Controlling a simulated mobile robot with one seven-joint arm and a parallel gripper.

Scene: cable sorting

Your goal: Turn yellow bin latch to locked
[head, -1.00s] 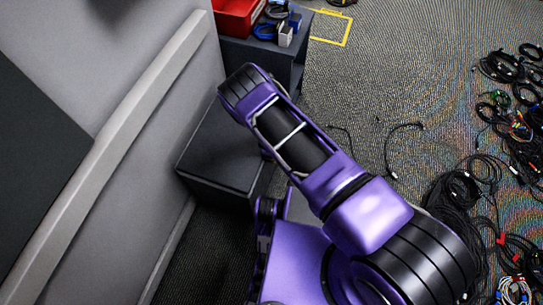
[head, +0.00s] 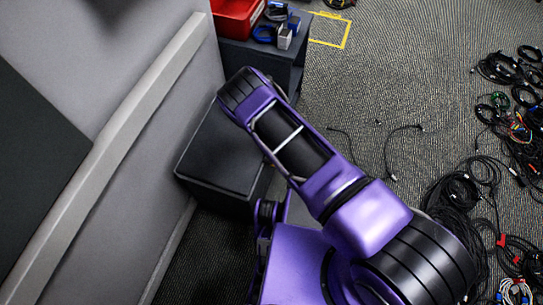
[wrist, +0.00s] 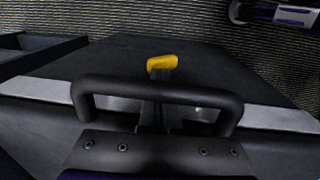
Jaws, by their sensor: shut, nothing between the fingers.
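The yellow latch handle (wrist: 162,63) shows in the wrist view, just above the picture's middle, against a dark flat surface (wrist: 95,60). My gripper (wrist: 160,80) is shut and empty, seen as dark fingers behind a black bar that belongs to my wrist. The fingertips are right below the latch in the picture; I cannot tell whether they touch it. The latch's base is hidden, and its locked or unlocked state cannot be read. In the head view the latch and gripper are hidden.
A dark box (head: 215,150) stands by the grey wall, left of my arm. A red bin (head: 234,18) and cables sit on a dark cabinet (head: 262,52) at the back. Black cables (head: 465,195) litter the carpet at right. Open carpet (head: 390,90) lies between.

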